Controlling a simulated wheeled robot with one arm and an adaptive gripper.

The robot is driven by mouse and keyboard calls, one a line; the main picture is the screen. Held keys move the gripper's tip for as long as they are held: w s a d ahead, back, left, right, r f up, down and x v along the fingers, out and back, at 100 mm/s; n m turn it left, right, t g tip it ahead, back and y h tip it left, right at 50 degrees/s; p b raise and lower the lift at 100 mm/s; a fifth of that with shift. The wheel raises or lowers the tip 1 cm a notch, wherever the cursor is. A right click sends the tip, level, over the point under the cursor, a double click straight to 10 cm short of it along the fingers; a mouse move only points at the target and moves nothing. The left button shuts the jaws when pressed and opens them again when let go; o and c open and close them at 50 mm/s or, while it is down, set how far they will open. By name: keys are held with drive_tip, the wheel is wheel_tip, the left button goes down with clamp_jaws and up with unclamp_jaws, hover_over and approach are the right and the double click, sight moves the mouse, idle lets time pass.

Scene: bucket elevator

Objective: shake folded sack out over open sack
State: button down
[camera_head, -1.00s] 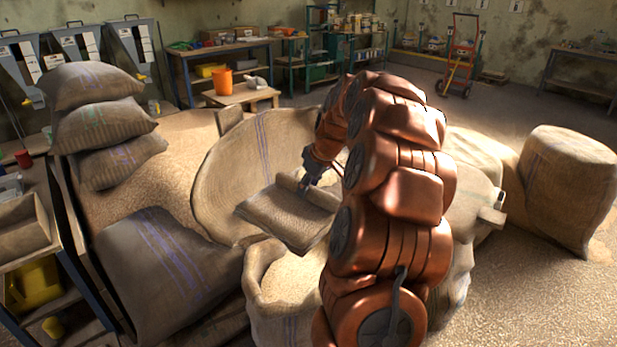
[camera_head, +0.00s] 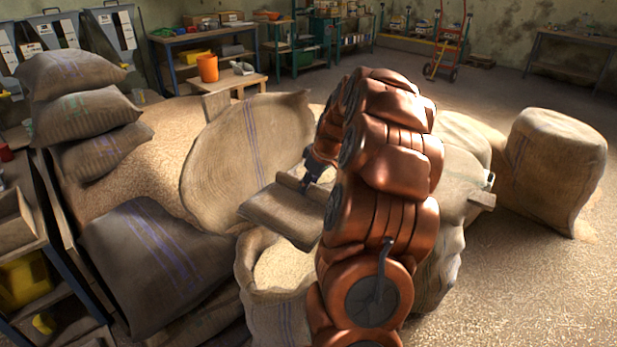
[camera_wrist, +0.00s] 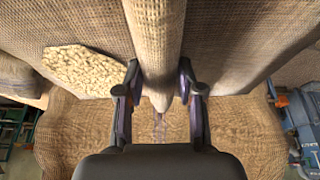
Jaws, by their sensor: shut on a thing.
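My gripper (camera_head: 311,178) is shut on a folded edge of the folded sack (camera_head: 283,211), a flat brown burlap piece. In the wrist view my gripper (camera_wrist: 160,90) has its two fingers on either side of a rolled fold of the folded sack (camera_wrist: 155,40). The folded sack hangs tilted, its lower edge above the back rim of the open sack. The open sack (camera_head: 262,310) stands upright below it, full of pale grain (camera_head: 285,266). The grain also shows in the wrist view (camera_wrist: 85,70). My arm hides the open sack's right side.
A large striped sack (camera_head: 225,150) stands behind the folded sack. A closed sack (camera_head: 150,255) leans at the left, below stacked sacks (camera_head: 75,110). A full sack (camera_head: 555,170) stands at the right. Open floor (camera_head: 500,290) lies at the lower right.

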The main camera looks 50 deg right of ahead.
wheel_tip(320, 180, up, 4)
drive_tip(key=shift+w+d+r, duration=0.1)
drive_tip(key=shift+w+d, duration=0.05)
drive_tip(key=shift+s+r, duration=0.1)
drive_tip(key=shift+s, duration=0.1)
wheel_tip(320, 180, down, 5)
drive_tip(key=shift+f, duration=0.2)
drive_tip(key=r, duration=0.5)
drive_tip(key=shift+w, duration=0.2)
drive_tip(key=shift+s, duration=0.2)
drive_tip(key=f, duration=0.5)
drive_tip(key=shift+a, duration=0.2)
drive_tip(key=shift+w+d+r, duration=0.1)
drive_tip(key=shift+r, duration=0.15)
